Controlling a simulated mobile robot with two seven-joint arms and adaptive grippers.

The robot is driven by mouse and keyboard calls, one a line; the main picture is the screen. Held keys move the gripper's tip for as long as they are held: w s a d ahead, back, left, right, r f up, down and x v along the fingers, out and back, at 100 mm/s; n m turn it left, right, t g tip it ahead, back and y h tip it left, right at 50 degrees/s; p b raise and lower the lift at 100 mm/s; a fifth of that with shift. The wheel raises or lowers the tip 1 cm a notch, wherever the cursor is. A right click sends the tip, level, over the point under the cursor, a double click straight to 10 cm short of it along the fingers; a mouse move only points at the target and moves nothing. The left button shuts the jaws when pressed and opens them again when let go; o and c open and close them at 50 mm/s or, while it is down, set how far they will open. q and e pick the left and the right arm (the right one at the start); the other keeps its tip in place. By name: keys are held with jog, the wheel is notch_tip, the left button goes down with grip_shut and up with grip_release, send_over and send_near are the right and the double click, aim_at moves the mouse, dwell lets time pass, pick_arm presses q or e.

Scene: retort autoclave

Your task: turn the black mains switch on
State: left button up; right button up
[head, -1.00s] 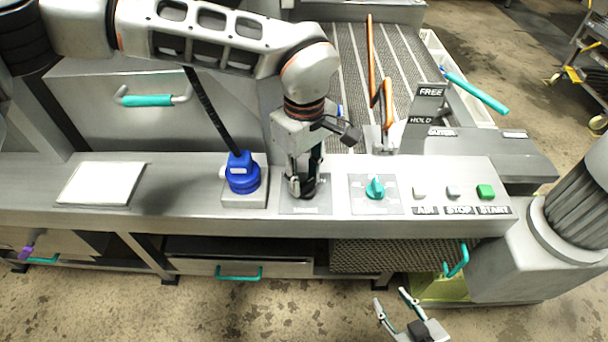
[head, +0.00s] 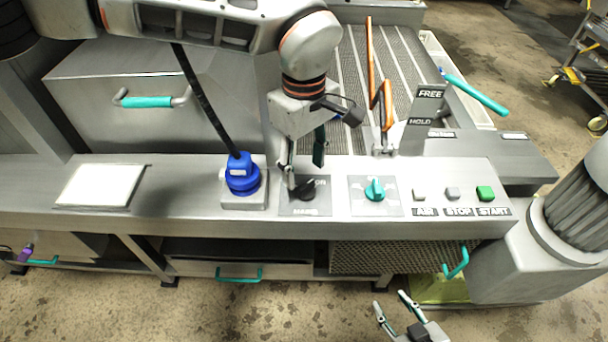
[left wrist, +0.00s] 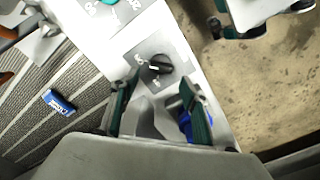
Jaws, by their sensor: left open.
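The black mains switch (head: 306,189) is a round knob on a grey plate on the front panel, with an ON label at its upper right in the head view. The knob (left wrist: 159,65) also shows in the left wrist view, beyond the fingertips, with a light line on it. I cannot clearly tell which mark it points to. My left gripper (head: 304,168) is open and empty just above and behind the knob, apart from it as far as I can see. My right gripper (head: 391,299) is open and empty, low in front of the panel.
A teal knob (head: 375,189) sits right of the switch, then the AIR, STOP and green START buttons (head: 485,193). A blue-capped device (head: 241,176) with a black lever stands close on the left. A white plate (head: 100,186) lies further left.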

pick_arm(q)
notch_tip(320, 180, up, 8)
jog(key=shift+f, duration=0.1)
dwell(0.6)
